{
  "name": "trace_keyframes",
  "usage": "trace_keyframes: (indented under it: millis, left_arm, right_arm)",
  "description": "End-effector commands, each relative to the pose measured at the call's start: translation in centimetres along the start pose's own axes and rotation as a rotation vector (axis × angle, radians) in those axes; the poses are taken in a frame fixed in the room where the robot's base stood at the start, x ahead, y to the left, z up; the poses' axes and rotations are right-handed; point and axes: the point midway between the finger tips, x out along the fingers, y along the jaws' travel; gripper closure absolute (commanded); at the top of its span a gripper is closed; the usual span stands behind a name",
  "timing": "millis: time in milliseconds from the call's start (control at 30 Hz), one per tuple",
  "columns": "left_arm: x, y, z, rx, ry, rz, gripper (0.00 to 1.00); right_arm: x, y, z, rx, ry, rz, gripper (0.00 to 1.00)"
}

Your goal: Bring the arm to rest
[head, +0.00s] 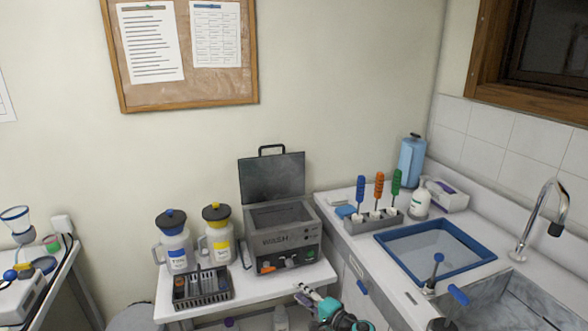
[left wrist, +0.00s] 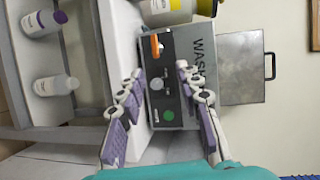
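My left gripper (head: 308,292) shows at the bottom middle of the head view, just in front of and below the wash machine (head: 284,238). In the left wrist view its two purple-padded fingers (left wrist: 160,82) stand apart with nothing held between them. Behind them is the wash machine's front panel, with an orange switch, a grey knob and a green button. The machine's lid (head: 272,177) is raised. I cannot identify my right gripper in either view.
Bottles (left wrist: 55,86) sit on the shelf below. At right are a brush holder (head: 373,222), a blue-rimmed basin (head: 436,248) and a faucet (head: 543,217).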

Motion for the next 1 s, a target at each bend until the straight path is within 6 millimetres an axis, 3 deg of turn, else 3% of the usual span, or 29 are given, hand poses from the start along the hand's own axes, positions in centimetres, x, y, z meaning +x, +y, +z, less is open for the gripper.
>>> trace_keyframes:
  millis: [267, 500, 733, 1000]
  left_arm:
    - [2.6, -5.5, 4.1, -0.063, -0.030, 0.169, 0.66]
    - [3.3, -11.4, 12.2, -0.195, -0.062, 0.405, 0.66]
    - [0.6, -14.7, 21.3, -0.370, -0.086, 0.617, 0.66]
    - [-5.7, -15.2, 31.1, -0.624, -0.107, 0.828, 0.66]
  right_arm:
    - [0.0, 0.0, 0.0, 0.000, 0.000, 0.000, 0.68]
    - [0.0, 0.0, 0.0, 0.000, 0.000, 0.000, 0.68]
    - [0.0, 0.0, 0.0, 0.000, 0.000, 0.000, 0.68]
    - [0.0, 0.0, 0.0, 0.000, 0.000, 0.000, 0.68]
